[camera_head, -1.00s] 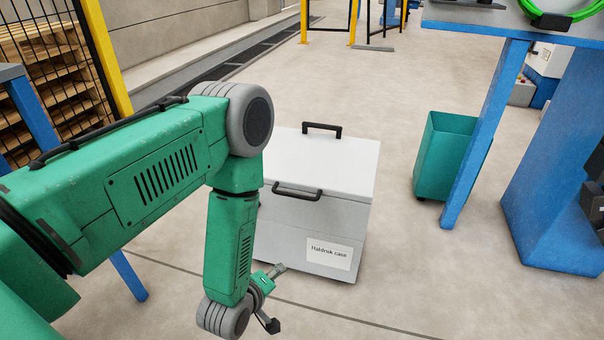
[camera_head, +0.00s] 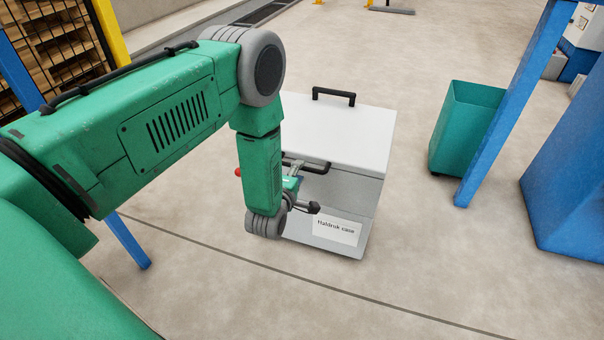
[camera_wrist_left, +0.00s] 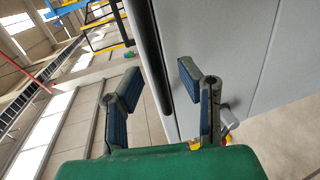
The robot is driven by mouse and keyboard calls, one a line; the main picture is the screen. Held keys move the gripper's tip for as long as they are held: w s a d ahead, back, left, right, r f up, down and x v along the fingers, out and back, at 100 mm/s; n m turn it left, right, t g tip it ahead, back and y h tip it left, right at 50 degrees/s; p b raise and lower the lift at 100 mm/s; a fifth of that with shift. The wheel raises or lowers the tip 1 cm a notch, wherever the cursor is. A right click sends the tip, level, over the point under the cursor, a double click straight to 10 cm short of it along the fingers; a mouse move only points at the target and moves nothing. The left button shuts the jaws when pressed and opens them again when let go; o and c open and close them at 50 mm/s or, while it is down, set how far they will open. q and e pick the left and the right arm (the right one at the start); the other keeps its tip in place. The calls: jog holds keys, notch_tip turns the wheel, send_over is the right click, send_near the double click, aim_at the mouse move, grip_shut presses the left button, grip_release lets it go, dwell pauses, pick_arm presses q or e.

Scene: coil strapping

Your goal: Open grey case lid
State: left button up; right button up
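The grey case (camera_head: 352,190) stands on the floor with its pale lid (camera_head: 345,132) shut. A dark handle (camera_head: 318,171) is on the lid's front edge, and another black handle (camera_head: 334,93) is at the back of the lid. My left gripper (camera_head: 306,187) is open and empty at the front of the case, just by the front handle. In the left wrist view the dark handle bar (camera_wrist_left: 148,50) runs between the open fingers (camera_wrist_left: 158,84), beyond the tips or just at them; contact cannot be told. My forearm hides the case's left side. My right gripper is not in view.
A green bin (camera_head: 466,125) and a blue table leg (camera_head: 515,105) stand right of the case. A wide blue pedestal (camera_head: 578,160) is farther right. A fenced rack of wood (camera_head: 60,60) is at the back left. The floor in front is clear.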

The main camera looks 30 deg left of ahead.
pick_arm(q)
jog(key=shift+w+f+b, duration=0.15)
jog(key=shift+w+b, duration=0.2)
jog(key=shift+w, duration=0.95)
jog(key=shift+a, duration=0.15)
grip_shut()
